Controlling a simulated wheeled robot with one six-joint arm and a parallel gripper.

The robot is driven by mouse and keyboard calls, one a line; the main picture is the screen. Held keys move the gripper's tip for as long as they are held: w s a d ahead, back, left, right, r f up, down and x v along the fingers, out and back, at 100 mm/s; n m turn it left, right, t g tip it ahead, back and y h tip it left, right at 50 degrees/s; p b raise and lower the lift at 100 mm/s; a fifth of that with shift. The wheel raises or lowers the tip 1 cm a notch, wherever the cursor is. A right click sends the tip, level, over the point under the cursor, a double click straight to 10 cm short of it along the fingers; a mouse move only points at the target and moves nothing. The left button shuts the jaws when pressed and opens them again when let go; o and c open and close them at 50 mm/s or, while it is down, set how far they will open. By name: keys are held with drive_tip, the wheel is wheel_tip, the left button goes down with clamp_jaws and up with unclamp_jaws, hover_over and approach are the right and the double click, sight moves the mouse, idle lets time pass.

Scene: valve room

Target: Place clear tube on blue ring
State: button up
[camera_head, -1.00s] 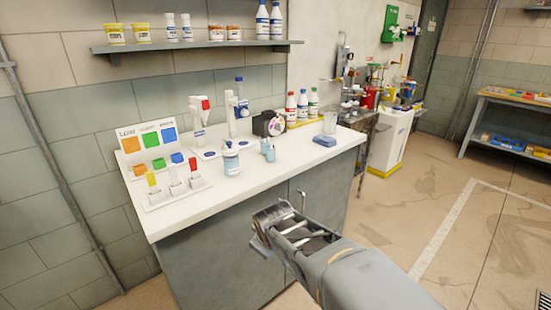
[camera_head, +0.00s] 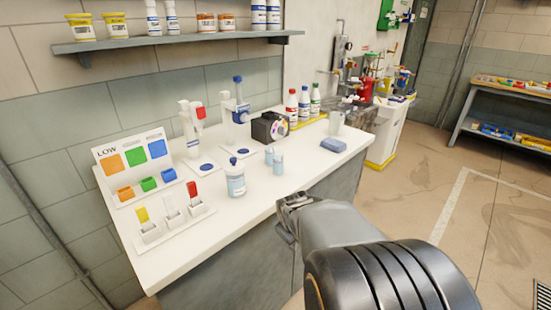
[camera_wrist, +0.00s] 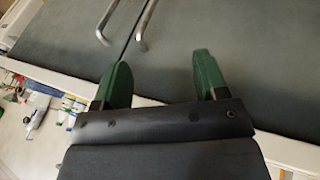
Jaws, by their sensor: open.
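Small clear bluish vials (camera_head: 277,163) stand near the counter's middle; I cannot tell which of these is the clear tube. Flat blue round marks lie before the uprights, one at the left (camera_head: 207,167); I cannot tell whether either is the blue ring. My gripper (camera_head: 288,222) is beside the counter's front edge, apart from these things. In the wrist view its green fingers (camera_wrist: 163,80) are spread and empty.
A color rack (camera_head: 158,222) fills the left end. A black device (camera_head: 270,127), a clear cup (camera_head: 336,122) and a blue sponge-like block (camera_head: 333,146) are toward the right.

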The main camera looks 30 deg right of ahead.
drive_tip(key=w+d+r+n+t, duration=0.2)
drive_tip(key=d+n+t, duration=0.1)
drive_tip(key=n, duration=0.3)
drive_tip(key=w+d+r+n+t+h+p, duration=0.1)
drive_tip(key=w+d+r+n+t, duration=0.1)
drive_tip(key=n, duration=0.5)
drive_tip(key=w+d+r+n+t, duration=0.2)
drive_tip(key=w+d+n+t, duration=0.1)
drive_tip(key=d+n, duration=0.2)
drive_tip(key=shift+w+d+n+t+h, duration=0.1)
drive_tip(key=shift+n+t+h, duration=0.25)
drive_tip(key=shift+n, duration=0.45)
drive_tip(key=n+t+y+p, duration=0.1)
drive_tip(key=n+t+y, duration=0.4)
drive_tip(key=n, duration=0.9)
approach(281, 160)
drive_tip(key=w, duration=0.3)
drive_tip(key=w+p, duration=0.1)
drive_tip(key=w, duration=0.2)
drive_tip(key=shift+w+d+f, duration=0.1)
drive_tip(key=shift+d+f, duration=0.1)
drive_tip(key=shift+w+p, duration=1.15)
drive_tip(key=shift+w, duration=1.85)
